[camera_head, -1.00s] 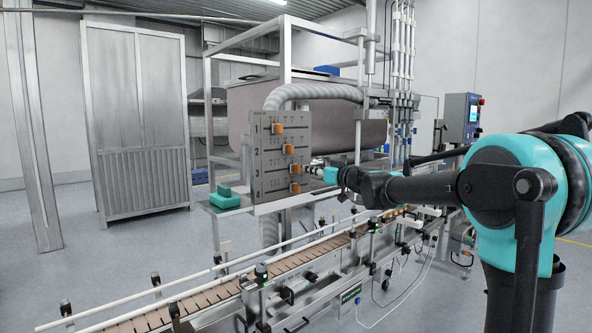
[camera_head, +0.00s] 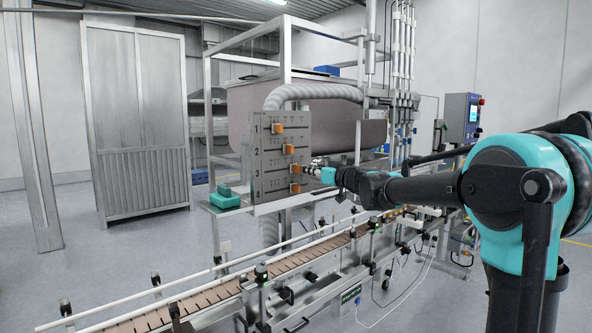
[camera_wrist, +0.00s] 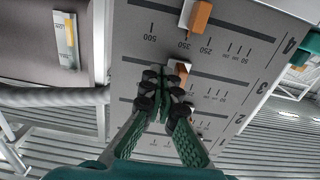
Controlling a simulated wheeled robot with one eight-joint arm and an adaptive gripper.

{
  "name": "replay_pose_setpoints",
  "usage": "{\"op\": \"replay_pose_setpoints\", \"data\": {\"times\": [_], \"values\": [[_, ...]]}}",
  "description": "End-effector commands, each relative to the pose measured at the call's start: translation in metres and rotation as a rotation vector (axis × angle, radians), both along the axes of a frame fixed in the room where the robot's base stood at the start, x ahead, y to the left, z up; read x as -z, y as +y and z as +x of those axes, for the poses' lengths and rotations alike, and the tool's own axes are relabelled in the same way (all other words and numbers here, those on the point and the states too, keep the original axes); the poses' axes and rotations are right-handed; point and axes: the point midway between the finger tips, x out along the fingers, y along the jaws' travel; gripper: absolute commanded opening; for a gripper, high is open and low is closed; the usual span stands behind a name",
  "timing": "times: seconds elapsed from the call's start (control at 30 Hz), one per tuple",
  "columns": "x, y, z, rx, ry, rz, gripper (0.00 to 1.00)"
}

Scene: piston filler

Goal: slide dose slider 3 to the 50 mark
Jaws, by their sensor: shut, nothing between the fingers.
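The grey dose panel (camera_head: 262,190) stands upright on the filler and carries numbered scale rows with orange sliders. In the wrist view the panel appears upside down, with 500 at the left and 50 at the right. Dose slider 3 (camera_head: 295,169) is an orange block in the third row, well away from the row's 50 end. It also shows in the wrist view (camera_wrist: 182,72), partly behind my fingers. My gripper (camera_wrist: 166,84) is shut and empty, its fingertips just beside slider 3 on the 500 side. Whether they touch it I cannot tell.
Slider 4 (camera_wrist: 198,16) sits close by in the neighbouring row. Sliders 1 (camera_head: 277,129) and 2 (camera_head: 289,149) are above slider 3 in the head view. A ribbed hose (camera_head: 300,92) arches over the panel. A conveyor (camera_head: 300,266) runs below.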

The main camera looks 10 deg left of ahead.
Motion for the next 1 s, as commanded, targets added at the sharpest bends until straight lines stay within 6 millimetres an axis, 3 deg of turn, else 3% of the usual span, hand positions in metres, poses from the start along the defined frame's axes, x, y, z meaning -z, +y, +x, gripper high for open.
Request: {"op": "replay_pose_setpoints", "data": {"times": [1.0], "values": [[0.000, 0.015, -0.019, -0.002, 0.000, 0.000, 0.00]]}}
